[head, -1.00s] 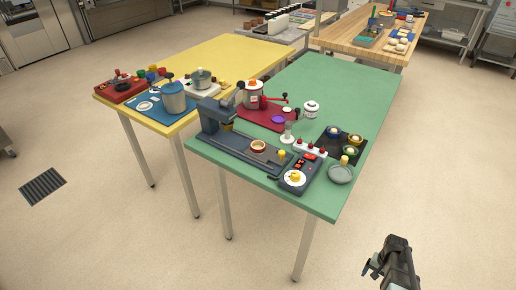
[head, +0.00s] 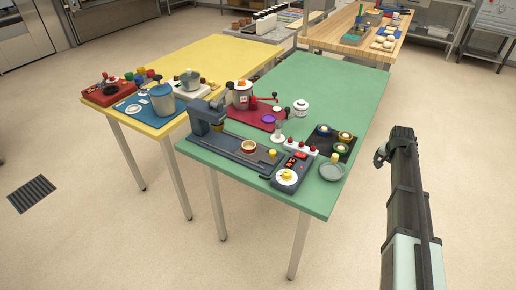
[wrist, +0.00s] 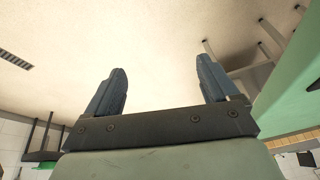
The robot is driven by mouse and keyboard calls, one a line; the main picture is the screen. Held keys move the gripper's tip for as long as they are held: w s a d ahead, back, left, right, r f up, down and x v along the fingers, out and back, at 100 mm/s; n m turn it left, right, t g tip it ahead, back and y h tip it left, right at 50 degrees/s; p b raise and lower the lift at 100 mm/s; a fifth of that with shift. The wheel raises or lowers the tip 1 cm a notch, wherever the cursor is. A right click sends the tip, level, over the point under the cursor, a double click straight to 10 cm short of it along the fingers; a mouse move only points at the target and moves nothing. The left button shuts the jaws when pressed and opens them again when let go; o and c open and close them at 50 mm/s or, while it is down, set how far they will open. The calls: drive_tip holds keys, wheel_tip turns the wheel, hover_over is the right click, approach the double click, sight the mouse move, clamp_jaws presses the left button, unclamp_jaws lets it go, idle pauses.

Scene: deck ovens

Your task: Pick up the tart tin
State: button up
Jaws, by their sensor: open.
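My gripper (head: 381,156) is at the right of the head view, raised in front of the floor beside the green table's right edge. In the wrist view my gripper (wrist: 162,72) has its two fingers wide apart with only floor between them. I cannot tell for sure which thing is the tart tin. A small tan-rimmed round dish (head: 248,146) sits on the bed of the blue-grey press (head: 210,117). Round yellow-rimmed pieces (head: 345,136) sit on a dark tray (head: 318,144). A grey round pan (head: 332,174) with a yellow piece is near the table's front right corner.
The green table (head: 330,88) is clear towards its back. Its front holds a scale (head: 290,170), a white strip with red knobs (head: 300,147), a red board with a pot (head: 242,95) and a white jar (head: 301,107). A yellow table (head: 195,60) stands to the left.

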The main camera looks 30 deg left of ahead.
drive_tip(key=s+a+r, duration=0.1)
drive_tip(key=a+r, duration=0.3)
drive_tip(key=a, duration=0.2)
drive_tip(key=s+a+r+n, duration=0.1)
drive_tip(key=a+r, duration=0.3)
drive_tip(key=a, duration=0.2)
drive_tip(key=a+r+n+y, duration=0.1)
drive_tip(key=a+r, duration=0.2)
drive_tip(key=a, duration=0.4)
drive_tip(key=shift+s+r, duration=0.4)
drive_tip(key=s+a+r+n+g, duration=0.1)
drive_tip(key=s+a+r+n, duration=0.3)
drive_tip(key=s+a, duration=0.9)
drive_tip(key=s+a+r+n+g, duration=0.2)
drive_tip(key=s+a+r, duration=0.4)
drive_tip(key=s+a, duration=0.75)
approach(249, 148)
drive_tip(key=shift+s+d+f, duration=0.2)
drive_tip(key=shift+s+f, duration=0.1)
drive_tip(key=shift+s, duration=0.05)
drive_tip(key=shift+t, duration=0.3)
drive_tip(key=shift+w+a+f, duration=0.15)
drive_tip(key=shift+f, duration=0.8)
drive_tip(key=shift+w+a+f, duration=0.1)
drive_tip(key=shift+w+f, duration=0.05)
drive_tip(key=shift+f, duration=0.85)
drive_tip(key=shift+w+a+f, duration=0.15)
drive_tip(key=shift+f, duration=0.8)
drive_tip(key=shift+c, duration=0.4)
